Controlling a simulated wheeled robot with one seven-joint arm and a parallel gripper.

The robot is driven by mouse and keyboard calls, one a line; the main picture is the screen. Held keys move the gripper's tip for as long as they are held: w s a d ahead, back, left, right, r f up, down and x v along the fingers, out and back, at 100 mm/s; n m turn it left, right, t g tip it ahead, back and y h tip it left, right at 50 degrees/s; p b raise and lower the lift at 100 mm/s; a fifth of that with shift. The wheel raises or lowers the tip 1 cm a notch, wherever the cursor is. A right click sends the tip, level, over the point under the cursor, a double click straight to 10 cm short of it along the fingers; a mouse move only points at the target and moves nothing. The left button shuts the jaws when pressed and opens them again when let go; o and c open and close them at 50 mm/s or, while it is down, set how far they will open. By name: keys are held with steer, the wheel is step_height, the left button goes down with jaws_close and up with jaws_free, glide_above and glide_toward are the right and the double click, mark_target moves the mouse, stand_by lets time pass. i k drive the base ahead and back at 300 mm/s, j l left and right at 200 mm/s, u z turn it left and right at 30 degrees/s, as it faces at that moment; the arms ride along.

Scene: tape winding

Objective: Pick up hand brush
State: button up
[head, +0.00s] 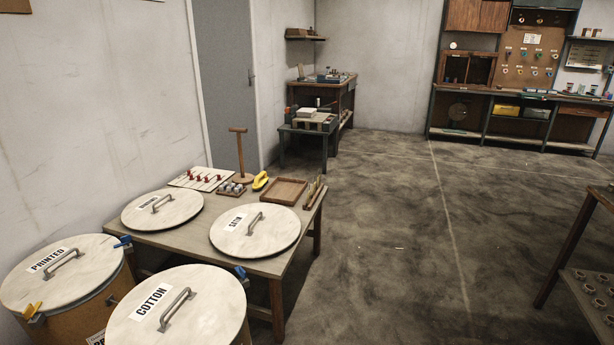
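I cannot make out a hand brush for certain. A small yellow object with a dark part (260,181) lies on the near low table (200,240), between a wooden tray and a small box; it is too small to tell what it is. Narrow upright wooden pieces (315,189) stand at that table's right edge, also unclear. My gripper is not in view.
Round lids marked COTTON (185,312), PRINTED (62,272) and SATIN (256,232) crowd the near left. A wooden tray (284,191) and a T-shaped stand (240,158) share the table. Workbenches (520,95) line the back. The middle floor (410,230) is clear; another table (585,260) stands right.

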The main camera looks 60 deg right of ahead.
mark_target(260, 181)
steer(key=z, duration=1.1)
